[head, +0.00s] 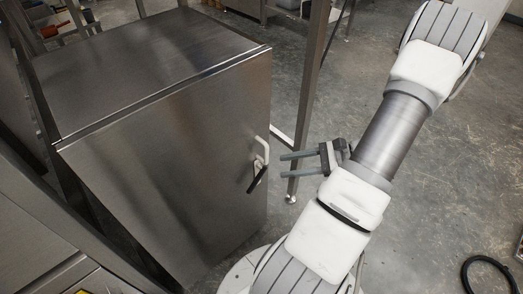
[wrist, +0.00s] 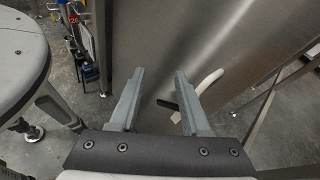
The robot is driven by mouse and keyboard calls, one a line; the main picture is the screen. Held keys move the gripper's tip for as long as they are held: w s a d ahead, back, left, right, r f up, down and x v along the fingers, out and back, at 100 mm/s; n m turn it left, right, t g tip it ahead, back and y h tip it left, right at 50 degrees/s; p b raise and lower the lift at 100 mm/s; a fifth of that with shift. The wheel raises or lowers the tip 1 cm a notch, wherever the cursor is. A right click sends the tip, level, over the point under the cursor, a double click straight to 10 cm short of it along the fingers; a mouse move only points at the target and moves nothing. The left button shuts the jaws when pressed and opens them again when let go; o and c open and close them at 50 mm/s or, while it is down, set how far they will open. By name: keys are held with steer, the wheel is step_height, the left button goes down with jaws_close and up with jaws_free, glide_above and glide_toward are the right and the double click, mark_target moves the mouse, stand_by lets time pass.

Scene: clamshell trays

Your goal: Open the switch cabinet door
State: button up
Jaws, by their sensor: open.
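The switch cabinet (head: 100,75) is a steel box at the left of the head view, with its front door (head: 175,150) facing me and looking shut. A handle (head: 262,158), pale with a dark lower part, sits near the door's right edge. My gripper (head: 281,166) is open and empty, its two fingers pointing left toward the handle, just right of it and apart from it. In the wrist view the fingers (wrist: 158,85) point at the door face (wrist: 165,40). The handle (wrist: 208,80) shows there behind and beside the right finger, partly hidden by it.
A metal post (head: 311,95) stands just right of the cabinet, close behind my gripper. A black cable coil (head: 487,262) lies on the floor at lower right. In the wrist view a round grey stool-like top (wrist: 18,60) is at left. Concrete floor is open at right.

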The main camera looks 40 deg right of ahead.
mark_target(267, 153)
steer(key=s+d+f+m+t+h, duration=0.5)
steer(key=d+f+m+t, duration=0.1)
steer(key=m+t, duration=0.25)
steer(key=shift+m+h, duration=0.25)
steer(key=shift+h, duration=0.05)
steer(key=b+x, duration=0.1)
steer(key=x, duration=0.4)
steer(key=b+x, duration=0.1)
steer(key=x, duration=0.5)
steer(key=f+x, duration=0.1)
steer(key=x, duration=0.5)
steer(key=shift+w+a+b, duration=0.1)
steer(key=shift+a+b, duration=0.15)
steer(key=shift+b, duration=0.15)
jaws_close()
